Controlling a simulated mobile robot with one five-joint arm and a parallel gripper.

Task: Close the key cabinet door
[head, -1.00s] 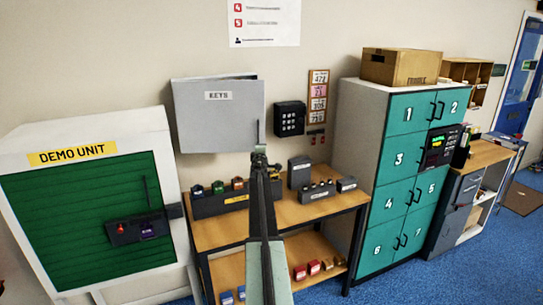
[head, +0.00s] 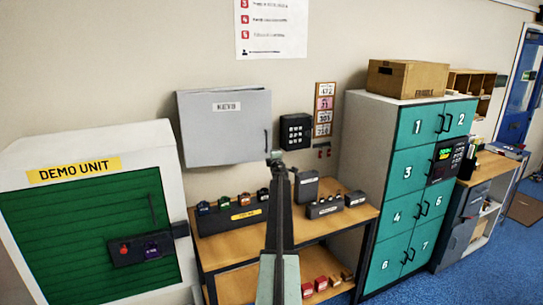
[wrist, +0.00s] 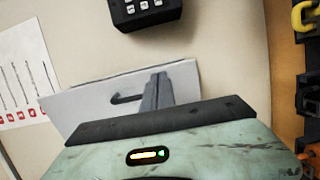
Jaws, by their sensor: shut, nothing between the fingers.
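The grey key cabinet (head: 225,125) hangs on the wall, its front marked KEYS. Its door (wrist: 95,100) has a dark handle (head: 266,140) near the right edge, which also shows in the wrist view (wrist: 128,98). In the head view the door looks nearly flat against the box; I cannot tell whether it is fully shut. My gripper (head: 274,157) is shut and empty at the door's lower right corner. In the wrist view its fingers (wrist: 158,80) overlap the door beside the handle; whether they touch it is unclear.
A black keypad (head: 296,131) is on the wall right of the cabinet. Below stands a wooden bench (head: 225,250) with padlocks on dark blocks. Teal lockers (head: 407,170) stand to the right, and a green-shuttered demo unit (head: 85,225) to the left.

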